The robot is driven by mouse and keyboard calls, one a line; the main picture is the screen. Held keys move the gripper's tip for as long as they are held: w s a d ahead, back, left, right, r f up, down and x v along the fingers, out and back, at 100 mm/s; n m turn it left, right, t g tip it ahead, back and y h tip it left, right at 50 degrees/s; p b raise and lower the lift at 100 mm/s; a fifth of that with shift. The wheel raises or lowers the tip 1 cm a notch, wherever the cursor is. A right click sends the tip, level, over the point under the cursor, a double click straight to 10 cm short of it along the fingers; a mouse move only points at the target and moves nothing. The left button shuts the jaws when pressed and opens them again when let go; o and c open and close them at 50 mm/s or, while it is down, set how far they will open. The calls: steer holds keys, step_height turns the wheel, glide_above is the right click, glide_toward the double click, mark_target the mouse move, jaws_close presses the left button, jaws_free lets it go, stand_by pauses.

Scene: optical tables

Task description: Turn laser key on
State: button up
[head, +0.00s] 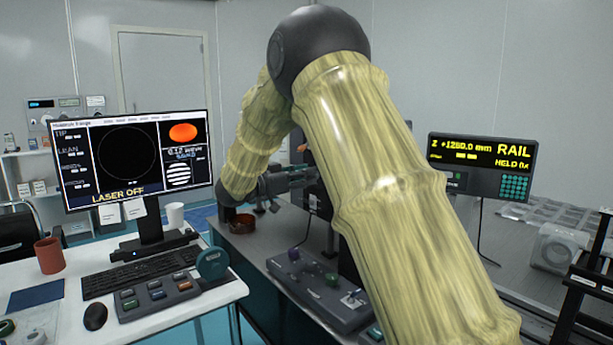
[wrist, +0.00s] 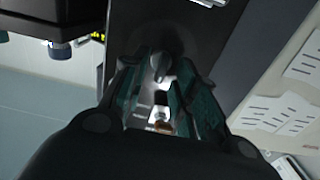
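In the wrist view, the two teal fingers of my gripper (wrist: 160,68) stand apart. A small grey key-like piece (wrist: 158,64) shows between the fingertips, in front of a dark panel (wrist: 208,45). I see space beside it and cannot make out firm contact. In the head view, my gripper (head: 297,175) reaches right toward a dark unit behind my arm. The key is hidden there. The monitor (head: 140,155) at the left reads "LASER OFF".
A white desk holds a keyboard (head: 140,270), a button box (head: 158,297), a mouse (head: 95,317) and a red-brown mug (head: 50,255). A control box (head: 320,288) with knobs sits on the grey bench below my arm. A display (head: 481,165) at right reads "RAIL".

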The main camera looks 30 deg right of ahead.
steer(key=shift+d, duration=0.45)
jaws_close()
